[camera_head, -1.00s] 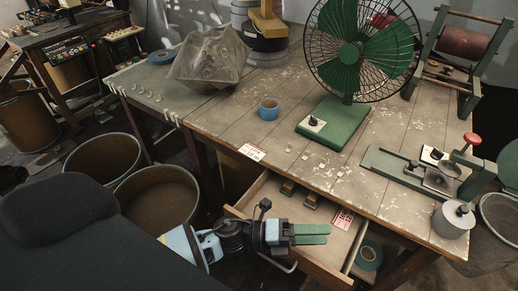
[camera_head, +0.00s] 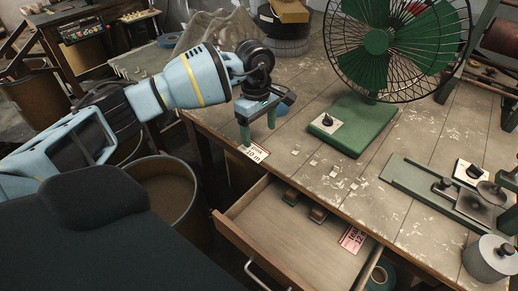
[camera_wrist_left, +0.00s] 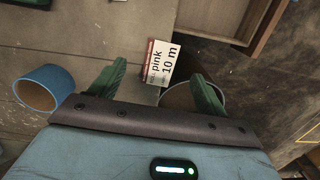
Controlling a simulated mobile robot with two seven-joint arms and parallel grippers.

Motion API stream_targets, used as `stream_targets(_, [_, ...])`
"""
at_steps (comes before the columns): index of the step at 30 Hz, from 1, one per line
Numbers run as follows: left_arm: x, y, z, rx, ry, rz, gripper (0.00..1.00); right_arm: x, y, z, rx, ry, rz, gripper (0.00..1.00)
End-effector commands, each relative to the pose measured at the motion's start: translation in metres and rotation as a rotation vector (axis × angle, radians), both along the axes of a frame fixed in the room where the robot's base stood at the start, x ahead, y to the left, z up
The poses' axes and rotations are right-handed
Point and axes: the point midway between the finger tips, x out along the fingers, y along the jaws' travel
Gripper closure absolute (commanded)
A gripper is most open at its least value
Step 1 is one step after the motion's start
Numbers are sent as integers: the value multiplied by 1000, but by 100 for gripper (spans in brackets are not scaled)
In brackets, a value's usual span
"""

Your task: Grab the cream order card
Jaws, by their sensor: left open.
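The cream order card (camera_head: 255,153) lies at the front edge of the worktable, left of the open drawer. In the left wrist view the card (camera_wrist_left: 162,62) is pale with a dark red strip and reads "pink 10 m". My left gripper (camera_head: 258,128) is open, fingers pointing down, at the table edge just above the card. In the wrist view its green fingers (camera_wrist_left: 158,74) stand apart on either side of the card's near end, with nothing visibly held. My right gripper is not in view.
A blue tape roll (camera_wrist_left: 43,88) stands left of the fingers. The open drawer (camera_head: 232,232) juts out and holds a pinkish card (camera_head: 352,238). A green fan (camera_head: 352,125) stands behind. A bin (camera_head: 176,190) is below the table edge.

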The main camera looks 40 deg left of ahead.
Motion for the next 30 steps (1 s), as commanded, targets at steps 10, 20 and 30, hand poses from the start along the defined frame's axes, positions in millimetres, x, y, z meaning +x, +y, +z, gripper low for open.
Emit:
stream_targets(10, [4,23,12,80,-8,-4,25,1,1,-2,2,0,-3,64])
stream_targets(20, [4,22,-13,78,-9,-4,25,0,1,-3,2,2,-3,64])
stream_targets(30, [-5,17,-44,76,-7,-4,25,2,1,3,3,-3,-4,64])
